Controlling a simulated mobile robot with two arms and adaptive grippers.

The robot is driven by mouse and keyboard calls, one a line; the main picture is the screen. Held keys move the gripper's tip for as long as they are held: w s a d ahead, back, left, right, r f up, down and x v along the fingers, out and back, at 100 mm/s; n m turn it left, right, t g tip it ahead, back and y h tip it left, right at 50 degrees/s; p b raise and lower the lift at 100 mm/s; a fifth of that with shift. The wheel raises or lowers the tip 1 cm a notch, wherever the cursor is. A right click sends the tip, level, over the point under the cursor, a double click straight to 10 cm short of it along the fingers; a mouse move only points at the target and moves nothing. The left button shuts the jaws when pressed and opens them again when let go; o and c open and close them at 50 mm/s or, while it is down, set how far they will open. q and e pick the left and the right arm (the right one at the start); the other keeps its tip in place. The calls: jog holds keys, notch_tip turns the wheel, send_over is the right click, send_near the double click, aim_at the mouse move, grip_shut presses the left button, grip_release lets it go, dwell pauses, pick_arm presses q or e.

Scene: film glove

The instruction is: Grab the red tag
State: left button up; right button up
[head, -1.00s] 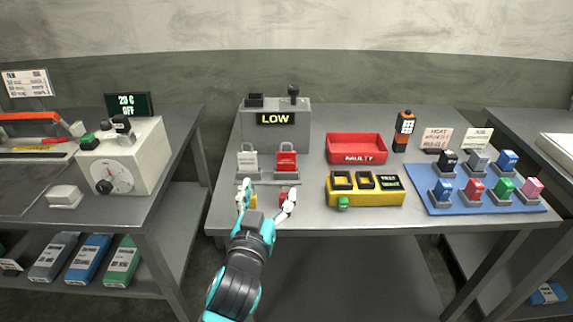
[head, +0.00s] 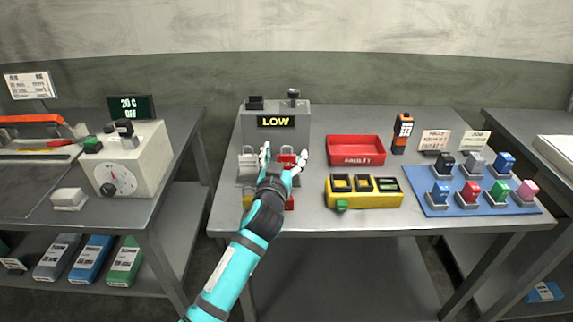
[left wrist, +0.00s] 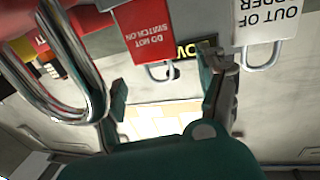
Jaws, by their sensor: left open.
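The red tag (head: 286,160) hangs at the front of the grey unit, and my left gripper (head: 284,157) is around it in the head view, one finger on each side. In the left wrist view the red tag (left wrist: 150,32) reads "DO NOT SWITCH ON", upside down, with a metal shackle. There the open fingers (left wrist: 166,85) point toward its shackle end. I cannot tell whether they touch it. A white "OUT OF ORDER" tag (left wrist: 268,20) hangs beside it; it is also left of the gripper in the head view (head: 247,163). My right gripper is not in view.
The grey unit (head: 291,137) shows "LOW". A large metal loop (left wrist: 96,88) is close to the wrist camera. A red "FAULTY" tray (head: 356,160) and a yellow box (head: 365,201) stand to the right. A blue mat (head: 462,208) holds several coloured blocks.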

pick_arm(q)
jog(key=shift+w+d, duration=0.2)
jog(key=shift+w, duration=0.7)
jog(key=shift+c, duration=0.2)
jog(key=c, duration=1.3)
